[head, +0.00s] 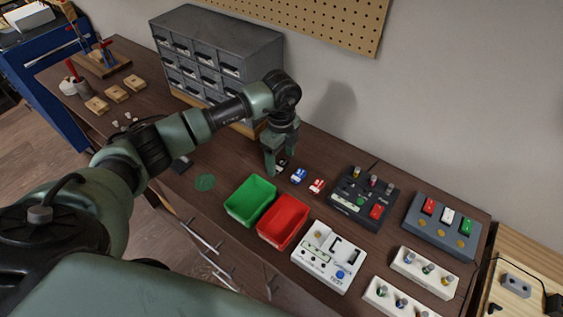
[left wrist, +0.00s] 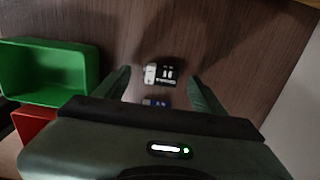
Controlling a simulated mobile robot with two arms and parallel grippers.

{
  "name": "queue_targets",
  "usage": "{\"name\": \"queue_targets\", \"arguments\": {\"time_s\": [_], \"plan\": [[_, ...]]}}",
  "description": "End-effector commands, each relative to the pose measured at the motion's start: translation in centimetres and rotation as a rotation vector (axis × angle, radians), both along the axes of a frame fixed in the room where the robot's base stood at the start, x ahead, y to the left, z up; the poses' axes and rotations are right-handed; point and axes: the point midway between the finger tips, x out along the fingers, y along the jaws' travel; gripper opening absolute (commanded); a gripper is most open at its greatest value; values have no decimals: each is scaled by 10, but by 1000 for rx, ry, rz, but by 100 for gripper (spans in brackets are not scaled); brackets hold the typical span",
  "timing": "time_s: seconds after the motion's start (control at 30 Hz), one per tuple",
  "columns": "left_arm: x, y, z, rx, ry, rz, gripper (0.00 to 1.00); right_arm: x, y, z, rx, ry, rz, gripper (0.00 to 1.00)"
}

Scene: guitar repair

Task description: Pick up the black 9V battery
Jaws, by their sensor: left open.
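The black 9V battery (left wrist: 168,75), black with a white end, lies on the brown bench in the left wrist view. It sits between the two spread fingers of my left gripper (left wrist: 158,80), apart from both. In the head view my left gripper (head: 277,165) points down at the bench and is open and empty. The battery (head: 282,164) there is mostly hidden by the fingers. My right gripper is in neither view.
A blue battery (head: 299,176) and a red one (head: 317,185) lie just right of the gripper. A green bin (head: 233,208) and a red bin (head: 270,239) stand in front. A grey drawer cabinet (head: 229,49) stands behind; a black tester (head: 344,204) is to the right.

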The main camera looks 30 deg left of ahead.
Motion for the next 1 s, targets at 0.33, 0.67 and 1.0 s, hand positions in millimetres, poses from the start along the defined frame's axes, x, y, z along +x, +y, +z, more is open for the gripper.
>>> {"name": "queue_targets", "arguments": {"time_s": [0.33, 0.67, 1.0], "plan": [[1, -1, -16, -1, -3, -2, 70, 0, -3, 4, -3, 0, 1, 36], [1, -1, -16, -1, -3, -2, 11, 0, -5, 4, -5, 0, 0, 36], [1, 0, -9, -2, -4, -1, 11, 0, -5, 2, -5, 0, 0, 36]]}}
